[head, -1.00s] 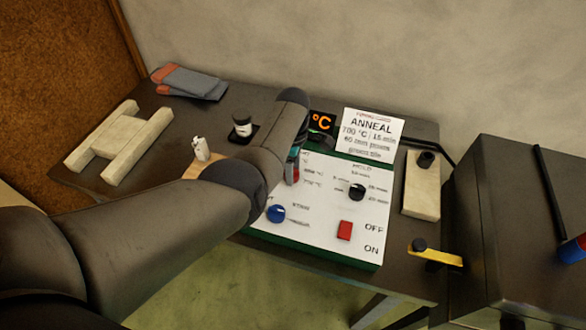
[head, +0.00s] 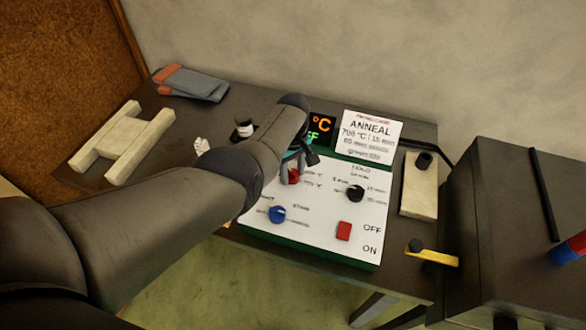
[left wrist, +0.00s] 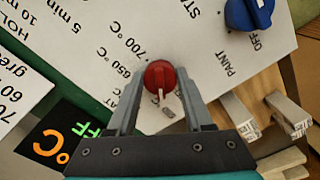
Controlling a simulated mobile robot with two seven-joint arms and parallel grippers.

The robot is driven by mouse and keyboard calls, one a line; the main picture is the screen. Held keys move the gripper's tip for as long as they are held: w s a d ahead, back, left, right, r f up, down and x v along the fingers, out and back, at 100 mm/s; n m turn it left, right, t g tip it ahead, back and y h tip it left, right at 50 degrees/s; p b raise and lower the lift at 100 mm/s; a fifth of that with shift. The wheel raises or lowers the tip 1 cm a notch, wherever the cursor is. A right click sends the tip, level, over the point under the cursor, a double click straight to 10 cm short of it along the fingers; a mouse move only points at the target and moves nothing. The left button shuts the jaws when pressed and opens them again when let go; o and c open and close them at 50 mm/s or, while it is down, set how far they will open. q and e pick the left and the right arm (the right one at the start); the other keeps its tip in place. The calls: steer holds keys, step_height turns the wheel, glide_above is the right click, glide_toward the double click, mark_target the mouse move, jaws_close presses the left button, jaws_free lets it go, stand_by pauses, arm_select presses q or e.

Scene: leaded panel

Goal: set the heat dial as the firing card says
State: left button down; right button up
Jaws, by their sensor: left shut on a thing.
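The red heat dial (head: 293,176) is on the white control panel (head: 318,225). It also shows in the left wrist view (left wrist: 160,74). My left gripper (left wrist: 160,84) is shut on the dial, one finger on each side. My left forearm hides the panel's upper left. My right gripper is not in view.
The panel also has a blue knob (head: 277,214), a black hold knob (head: 356,193) and a red switch (head: 344,231) by OFF and ON. A display (head: 320,126) shows °C and part of green text. A dark kiln-like box (head: 520,230) stands at the right.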

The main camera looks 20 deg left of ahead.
arm_select(q)
steer(key=m, duration=0.3)
steer(key=shift+s+m, duration=0.1)
steer(key=shift+m, duration=0.3)
steer(key=m, duration=0.3)
steer(key=shift+a+m+p, duration=0.1)
steer(key=shift+m+p, duration=0.2)
steer(key=shift+p, duration=0.1)
steer(key=m, duration=0.3)
steer(key=shift+m, duration=0.4)
steer(key=m, duration=0.3)
steer(key=shift+a+m, duration=0.1)
steer(key=shift+m, duration=0.2)
steer(key=m, duration=0.3)
steer(key=shift+a, duration=0.1)
steer(key=m, duration=0.7)
steer(key=shift+m, duration=0.3)
steer(key=shift+a+m+b, duration=0.1)
steer(key=shift+m+b, duration=0.2)
steer(key=shift+m, duration=1.5)
steer(key=shift+w, duration=0.2)
